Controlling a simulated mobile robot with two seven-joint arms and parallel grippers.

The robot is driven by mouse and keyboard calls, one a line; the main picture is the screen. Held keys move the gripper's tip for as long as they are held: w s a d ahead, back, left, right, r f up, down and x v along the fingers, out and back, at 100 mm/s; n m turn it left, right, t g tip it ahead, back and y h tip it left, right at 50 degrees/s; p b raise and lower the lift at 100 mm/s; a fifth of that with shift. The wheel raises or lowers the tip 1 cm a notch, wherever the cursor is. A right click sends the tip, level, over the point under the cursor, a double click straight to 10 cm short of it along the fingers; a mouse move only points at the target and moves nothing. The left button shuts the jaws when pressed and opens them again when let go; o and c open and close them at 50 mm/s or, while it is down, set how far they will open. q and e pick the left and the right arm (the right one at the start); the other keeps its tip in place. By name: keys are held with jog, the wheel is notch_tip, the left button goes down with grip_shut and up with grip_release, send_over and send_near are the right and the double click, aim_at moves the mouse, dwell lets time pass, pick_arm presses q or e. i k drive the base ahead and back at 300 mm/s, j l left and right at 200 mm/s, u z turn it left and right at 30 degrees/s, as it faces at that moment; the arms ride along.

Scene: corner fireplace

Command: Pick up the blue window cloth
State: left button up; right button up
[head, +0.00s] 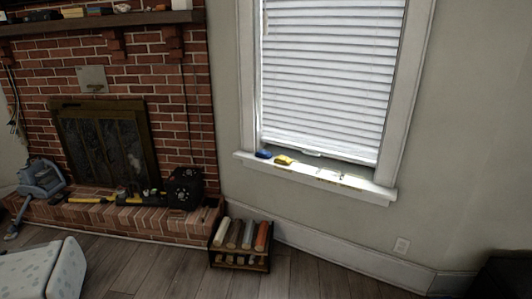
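A small blue cloth (263,154) lies on the left end of the white window sill (345,188). A yellow item (283,160) lies just to its right on the same sill, a little apart from it. Neither of my grippers shows in the head view, so their state cannot be seen.
A low rack (240,262) with several rolls stands on the floor below the sill's left part. A brick fireplace (168,222) with tools on its hearth is at the left. A pale patterned seat (62,272) is at lower left. The floor right of the rack looks clear.

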aim_at(265, 155)
jog(key=i+z, duration=0.25)
jog(key=i, duration=2.35)
